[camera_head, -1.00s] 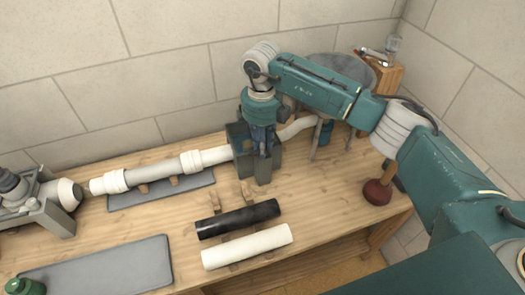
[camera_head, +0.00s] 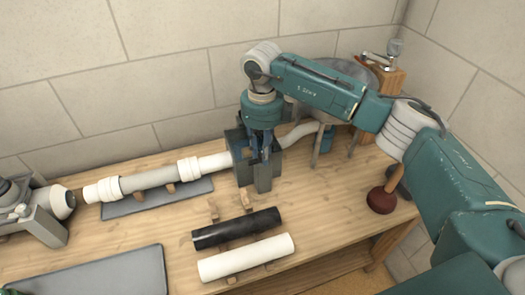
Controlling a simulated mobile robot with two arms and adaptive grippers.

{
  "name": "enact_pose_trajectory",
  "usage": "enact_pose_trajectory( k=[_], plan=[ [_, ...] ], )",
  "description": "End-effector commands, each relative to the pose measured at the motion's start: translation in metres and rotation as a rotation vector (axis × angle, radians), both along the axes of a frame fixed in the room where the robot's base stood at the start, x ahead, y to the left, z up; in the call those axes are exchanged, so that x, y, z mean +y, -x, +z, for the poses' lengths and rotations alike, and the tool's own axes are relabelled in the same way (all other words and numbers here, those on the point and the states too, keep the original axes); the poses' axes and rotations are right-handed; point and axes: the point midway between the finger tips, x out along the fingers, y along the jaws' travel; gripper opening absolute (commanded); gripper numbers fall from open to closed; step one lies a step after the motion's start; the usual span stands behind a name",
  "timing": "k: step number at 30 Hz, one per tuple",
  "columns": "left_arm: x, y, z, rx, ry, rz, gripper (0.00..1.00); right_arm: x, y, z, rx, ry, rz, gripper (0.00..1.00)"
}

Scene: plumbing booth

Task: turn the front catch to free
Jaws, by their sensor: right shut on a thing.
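My right gripper (camera_head: 260,165) points down at the dark clamp block (camera_head: 240,145) at the right end of the pipe line. Its fingers are closed on a small part at the front of the block, which I take to be the front catch. The fingers hide most of that part, so its angle cannot be told. The white pipe (camera_head: 150,179) with thick collars runs left from the block. A curved white pipe (camera_head: 298,133) leaves it on the right.
A black tube (camera_head: 238,228) and a white tube (camera_head: 246,257) lie on small wooden rests in front. A grey mat (camera_head: 105,275) lies front left, and a grey machine (camera_head: 38,222) stands at the left. A plunger (camera_head: 381,200) stands on the right of the wooden bench (camera_head: 320,205).

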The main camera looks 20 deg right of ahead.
Motion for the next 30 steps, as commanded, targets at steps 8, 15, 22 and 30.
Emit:
enact_pose_trajectory(
  k=[8,15,22,30],
  plan=[
    [0.0,0.0,0.0,0.0,0.0,0.0,0.4,-0.001,0.001,0.0,0.003,0.003,-0.002,0.42],
    [0.001,0.0,0.0,0.001,-0.001,0.0,0.4,-0.001,0.0,0.0,0.001,0.002,-0.002,0.42],
    [0.002,0.0,0.0,0.001,-0.002,0.0,0.4,0.0,-0.001,0.023,-0.002,0.0,-0.002,0.42],
    [0.001,0.0,0.0,0.0,-0.001,0.0,0.4,0.0,0.0,0.08,-0.003,0.001,-0.003,0.42]
  ],
)
